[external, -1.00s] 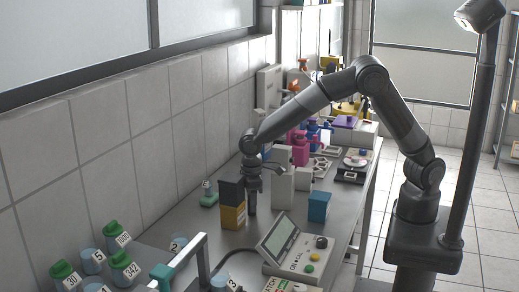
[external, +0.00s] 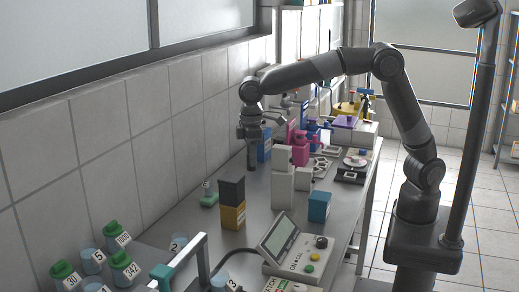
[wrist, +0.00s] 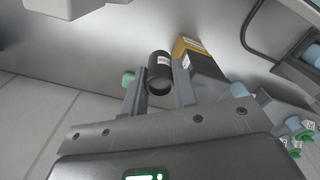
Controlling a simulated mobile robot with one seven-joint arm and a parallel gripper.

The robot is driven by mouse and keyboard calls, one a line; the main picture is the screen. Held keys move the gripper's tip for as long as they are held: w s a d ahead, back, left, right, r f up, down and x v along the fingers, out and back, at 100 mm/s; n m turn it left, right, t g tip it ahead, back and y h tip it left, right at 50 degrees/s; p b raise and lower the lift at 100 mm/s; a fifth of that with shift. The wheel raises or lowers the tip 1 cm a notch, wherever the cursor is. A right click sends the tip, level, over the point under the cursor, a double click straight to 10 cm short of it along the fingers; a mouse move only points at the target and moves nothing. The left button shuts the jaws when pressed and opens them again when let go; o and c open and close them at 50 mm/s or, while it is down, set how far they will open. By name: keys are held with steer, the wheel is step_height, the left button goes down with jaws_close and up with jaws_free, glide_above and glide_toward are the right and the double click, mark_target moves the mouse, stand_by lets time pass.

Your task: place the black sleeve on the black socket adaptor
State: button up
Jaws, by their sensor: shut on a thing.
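The black sleeve, a dark upright cylinder with a pale label, is in my gripper (external: 251,150). In the wrist view the sleeve (wrist: 160,66) sits between the two fingers of my gripper (wrist: 157,88), with its open end towards the camera. In the external view the sleeve (external: 252,160) hangs below my gripper, near the wall side of the bench; whether its bottom clears the bench is hard to tell. I cannot pick out the black socket adaptor with certainty in either view.
White blocks (external: 283,180) and a blue box (external: 319,206) stand to the right. A green-based item (external: 209,198) is left. Pink pieces (external: 300,150) crowd the far bench.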

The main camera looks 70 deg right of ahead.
steer(key=r, duration=1)
steer(key=shift+w+d, duration=0.2)
steer(key=shift+d, duration=0.05)
steer(key=w+d+m, duration=0.4)
steer(key=w+d, duration=0.3)
steer(key=d, duration=0.2)
steer(key=m, duration=1.4)
glide_above(280, 138)
steer(key=f, duration=1.6)
steer(key=shift+s+a+f, duration=0.1)
steer(key=shift+a+f, duration=0.1)
steer(key=shift+f, duration=2.4)
steer(key=shift+f, duration=0.1)
